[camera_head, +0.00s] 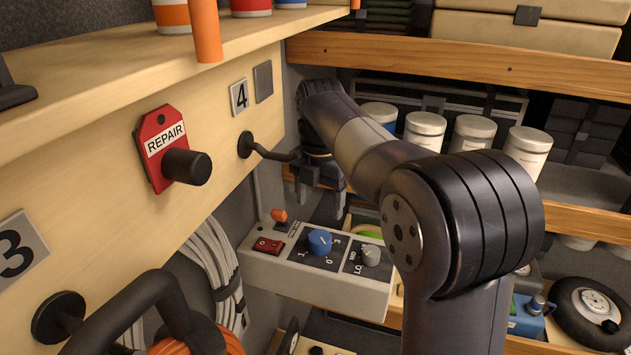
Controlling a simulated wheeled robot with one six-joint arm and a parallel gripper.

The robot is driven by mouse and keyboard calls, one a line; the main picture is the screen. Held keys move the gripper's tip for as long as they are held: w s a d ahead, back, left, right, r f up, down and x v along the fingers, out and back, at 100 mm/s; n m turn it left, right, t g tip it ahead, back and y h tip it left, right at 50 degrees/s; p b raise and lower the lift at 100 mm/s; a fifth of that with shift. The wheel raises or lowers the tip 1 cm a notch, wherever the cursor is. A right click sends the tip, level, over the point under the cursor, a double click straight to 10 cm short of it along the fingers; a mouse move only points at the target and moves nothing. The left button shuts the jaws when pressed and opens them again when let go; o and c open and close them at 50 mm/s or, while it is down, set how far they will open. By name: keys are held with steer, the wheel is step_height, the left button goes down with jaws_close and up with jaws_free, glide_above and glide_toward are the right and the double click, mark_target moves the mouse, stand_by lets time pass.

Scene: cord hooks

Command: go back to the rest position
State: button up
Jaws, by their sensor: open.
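My gripper (317,186) is in the middle of the head view, pointing down with its fingers apart and nothing between them. It hangs above the far side of a control box (330,279) with a red switch, a blue knob (319,242) and a grey knob. A dark hook (262,149) under the number 4 plate (239,97) sticks out of the wooden panel just left of the gripper. The hook looks empty. My arm reaches in from the lower right and partly hides the shelves.
A red REPAIR tag (161,146) hangs on a dark peg (187,167). Coiled grey cable (210,262) hangs below the panel. An orange cord (205,341) is at the lower left hook near the number 3 plate (17,249). White canisters (425,130) stand on the shelf behind my arm.

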mark_target(319, 237)
step_height(319, 237, down, 11)
steer(key=shift+r+p, duration=0.1)
steer(key=shift+p, duration=0.65)
steer(key=shift+m, duration=0.3)
steer(key=shift+r, duration=0.1)
